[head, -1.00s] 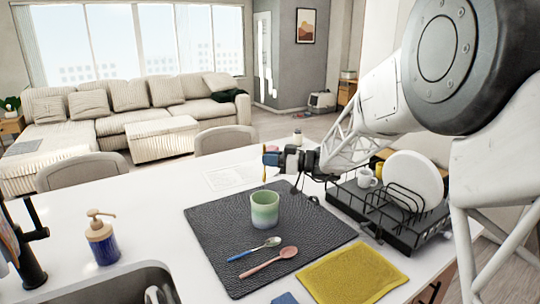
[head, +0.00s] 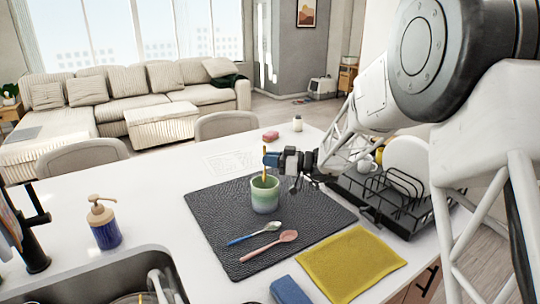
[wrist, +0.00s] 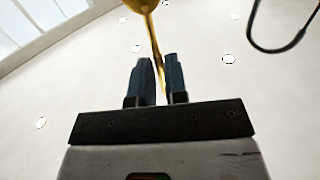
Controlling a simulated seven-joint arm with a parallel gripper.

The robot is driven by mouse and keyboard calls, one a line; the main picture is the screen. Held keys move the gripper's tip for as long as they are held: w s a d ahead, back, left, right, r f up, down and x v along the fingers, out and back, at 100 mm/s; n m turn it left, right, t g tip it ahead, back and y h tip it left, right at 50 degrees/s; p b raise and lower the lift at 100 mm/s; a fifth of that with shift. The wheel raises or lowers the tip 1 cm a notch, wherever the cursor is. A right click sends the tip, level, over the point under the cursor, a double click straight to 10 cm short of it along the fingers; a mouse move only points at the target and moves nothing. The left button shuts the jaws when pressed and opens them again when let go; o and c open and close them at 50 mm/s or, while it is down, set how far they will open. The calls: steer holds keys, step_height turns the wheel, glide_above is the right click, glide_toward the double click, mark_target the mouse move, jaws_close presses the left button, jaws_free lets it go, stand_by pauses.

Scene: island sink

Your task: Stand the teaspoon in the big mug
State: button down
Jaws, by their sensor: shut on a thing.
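The big mug (head: 265,197), green fading to pale, stands upright on the dark mat. My gripper (head: 271,159) is level above and behind its rim, its fingers shut on a gold spoon (head: 264,170). The spoon is held nearly upright. Its lower end reaches the mug's opening; I cannot tell how deep it is or whether it touches. In the wrist view the gold spoon (wrist: 154,45) passes between the blue fingertips (wrist: 158,82), its wider end at the top. A blue-handled spoon (head: 254,234) and a pink spoon (head: 270,245) lie on the mat in front of the mug.
The dark mat (head: 225,215) lies on the white counter. A yellow cloth (head: 350,264) and blue sponge (head: 290,291) are in front. A black dish rack (head: 400,215) stands right, the soap bottle (head: 104,222) and sink (head: 95,290) left.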

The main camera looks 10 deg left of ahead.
mark_target(265, 173)
steer(key=shift+f, duration=2.75)
steer(key=c, duration=1.1)
jaws_free()
steer(key=shift+o, duration=0.2)
steer(key=shift+d, duration=0.15)
steer(key=d, duration=0.7)
steer(key=shift+d, duration=0.25)
